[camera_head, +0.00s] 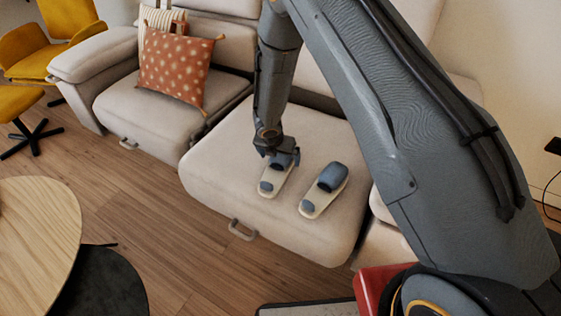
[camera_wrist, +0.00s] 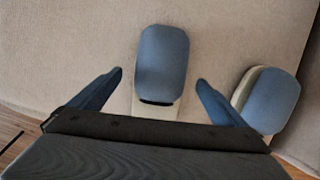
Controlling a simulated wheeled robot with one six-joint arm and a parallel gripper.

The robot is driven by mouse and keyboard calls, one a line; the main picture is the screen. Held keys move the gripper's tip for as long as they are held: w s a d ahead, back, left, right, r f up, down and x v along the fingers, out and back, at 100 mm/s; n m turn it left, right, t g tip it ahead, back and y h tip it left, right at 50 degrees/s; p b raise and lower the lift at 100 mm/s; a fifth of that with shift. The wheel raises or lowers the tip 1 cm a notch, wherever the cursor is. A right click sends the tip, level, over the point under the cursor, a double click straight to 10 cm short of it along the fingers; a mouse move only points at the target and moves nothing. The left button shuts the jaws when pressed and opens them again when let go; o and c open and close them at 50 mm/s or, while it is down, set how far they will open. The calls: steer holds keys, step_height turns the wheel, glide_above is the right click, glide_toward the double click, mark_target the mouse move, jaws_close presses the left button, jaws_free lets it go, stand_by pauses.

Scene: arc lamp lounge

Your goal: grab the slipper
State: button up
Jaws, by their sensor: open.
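Two slippers with beige soles and blue-grey uppers lie side by side on the beige sofa seat (camera_head: 225,150). The left slipper (camera_head: 268,187) is right below my gripper (camera_head: 282,160), which partly hides its upper. The right slipper (camera_head: 325,190) lies apart from it, a little to the right. In the wrist view, my gripper (camera_wrist: 160,85) is open, with a blue finger on either side of one slipper's upper (camera_wrist: 163,62). Gaps show between the fingers and this slipper. The other slipper (camera_wrist: 268,98) lies right of the right finger. The wrist body hides the near part of the first slipper.
An orange patterned cushion (camera_head: 178,68) rests on the sofa section to the left. A round wooden table (camera_head: 40,225) stands at the lower left, and yellow chairs (camera_head: 30,50) at the upper left. Wooden floor (camera_head: 140,190) lies clear between table and sofa.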

steer(key=shift+x, duration=1.15)
steer(key=c, duration=1.2)
